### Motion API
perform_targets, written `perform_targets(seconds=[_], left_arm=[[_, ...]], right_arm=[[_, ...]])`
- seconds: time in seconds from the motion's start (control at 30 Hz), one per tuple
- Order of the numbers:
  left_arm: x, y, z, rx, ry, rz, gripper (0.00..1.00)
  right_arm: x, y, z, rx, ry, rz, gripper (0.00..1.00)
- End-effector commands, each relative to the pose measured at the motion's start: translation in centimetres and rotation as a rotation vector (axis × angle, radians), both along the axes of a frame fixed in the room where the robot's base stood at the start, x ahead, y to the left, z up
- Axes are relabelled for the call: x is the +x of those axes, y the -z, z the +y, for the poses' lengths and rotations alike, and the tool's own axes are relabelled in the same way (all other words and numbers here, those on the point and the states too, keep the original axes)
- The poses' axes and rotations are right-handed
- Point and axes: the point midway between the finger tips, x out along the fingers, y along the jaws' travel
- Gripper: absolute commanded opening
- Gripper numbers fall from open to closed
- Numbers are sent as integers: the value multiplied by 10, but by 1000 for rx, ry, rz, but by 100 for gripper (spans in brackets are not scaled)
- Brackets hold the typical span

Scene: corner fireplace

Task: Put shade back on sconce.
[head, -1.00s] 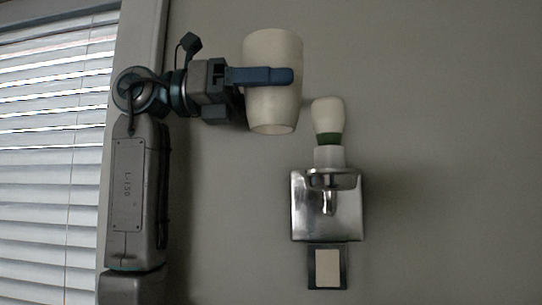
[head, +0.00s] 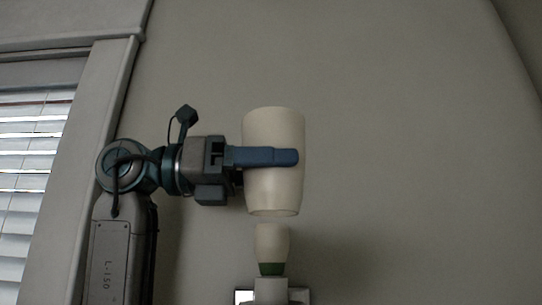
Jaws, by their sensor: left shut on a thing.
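The cream shade (head: 273,190) is a tapered open cylinder, held upright in the middle of the head view. My left gripper (head: 268,157) is shut on the shade from the left, its blue finger across the shade's front. The sconce (head: 270,291) is on the wall at the bottom edge, mostly cut off. Its cream bulb (head: 271,243) with a green collar stands upright just below the shade's lower rim in the picture, with a small gap between them. My right gripper is not in view.
A window with white blinds (head: 35,180) and a pale frame is at the left, beside my left arm. The grey wall (head: 410,170) to the right of the shade is bare.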

Motion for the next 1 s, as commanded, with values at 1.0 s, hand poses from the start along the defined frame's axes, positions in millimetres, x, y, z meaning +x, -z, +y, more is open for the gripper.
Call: perform_targets(seconds=[1.0], left_arm=[[0, 75, 0, 0, 0, -1, 55]], right_arm=[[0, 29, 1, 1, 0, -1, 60]])
